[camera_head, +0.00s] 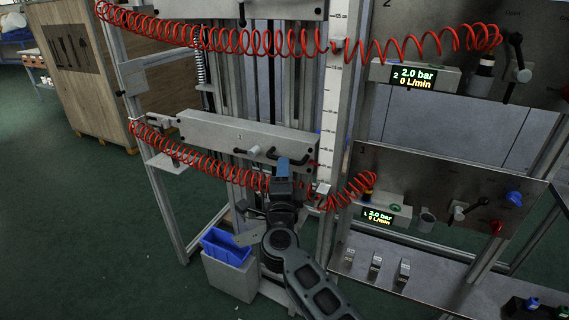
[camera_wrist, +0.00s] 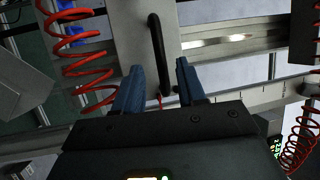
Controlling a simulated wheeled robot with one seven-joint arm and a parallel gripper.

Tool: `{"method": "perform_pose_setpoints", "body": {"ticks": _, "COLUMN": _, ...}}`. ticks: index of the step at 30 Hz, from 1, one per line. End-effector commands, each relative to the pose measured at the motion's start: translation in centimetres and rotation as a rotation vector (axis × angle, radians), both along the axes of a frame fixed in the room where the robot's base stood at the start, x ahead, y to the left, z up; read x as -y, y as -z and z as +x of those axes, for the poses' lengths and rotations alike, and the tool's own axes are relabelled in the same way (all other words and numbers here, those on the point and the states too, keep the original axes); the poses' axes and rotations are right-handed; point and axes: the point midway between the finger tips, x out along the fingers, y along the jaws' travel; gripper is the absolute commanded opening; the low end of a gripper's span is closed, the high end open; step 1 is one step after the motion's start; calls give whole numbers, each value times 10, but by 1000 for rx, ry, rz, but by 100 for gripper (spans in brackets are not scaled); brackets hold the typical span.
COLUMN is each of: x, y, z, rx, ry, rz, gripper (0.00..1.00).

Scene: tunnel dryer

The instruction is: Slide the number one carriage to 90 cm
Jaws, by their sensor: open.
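The number one carriage (camera_head: 215,131) is a wide grey plate on vertical rails, lower of two in the head view. It bears a small mark, knobs and a black bar handle (camera_head: 293,156). In the wrist view the carriage (camera_wrist: 128,35) fills the upper middle, with its black handle (camera_wrist: 157,40) in front of me. My gripper (camera_head: 283,165) has blue fingers and is at the carriage's right end. In the wrist view my gripper (camera_wrist: 160,66) is open, with the handle's lower part between its fingers. I cannot tell how deep it is. A white scale (camera_head: 333,105) stands right of the carriage; its figures are too small to read.
Red coiled hoses (camera_head: 250,42) hang across the rails above and below the carriage. Valve panels with displays (camera_head: 408,77) stand at the right. A blue bin (camera_head: 226,247) sits on a grey box below. A wooden crate (camera_head: 85,60) stands at the back left.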

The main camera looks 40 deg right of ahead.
Motion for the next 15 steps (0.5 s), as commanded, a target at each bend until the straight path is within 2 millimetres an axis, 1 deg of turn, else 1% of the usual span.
{"method": "perform_pose_setpoints", "body": {"ticks": 1, "x": -6, "y": 2, "z": -6, "rx": -2, "ry": -2, "rz": 0, "gripper": 40}}
{"method": "perform_pose_setpoints", "body": {"ticks": 3, "x": -12, "y": 3, "z": -11, "rx": 0, "ry": -1, "rz": 0, "gripper": 40}}
{"method": "perform_pose_setpoints", "body": {"ticks": 6, "x": -18, "y": 4, "z": -16, "rx": 0, "ry": -1, "rz": 0, "gripper": 40}}
{"method": "perform_pose_setpoints", "body": {"ticks": 15, "x": -20, "y": 4, "z": -19, "rx": 1, "ry": 0, "rz": 0, "gripper": 40}}
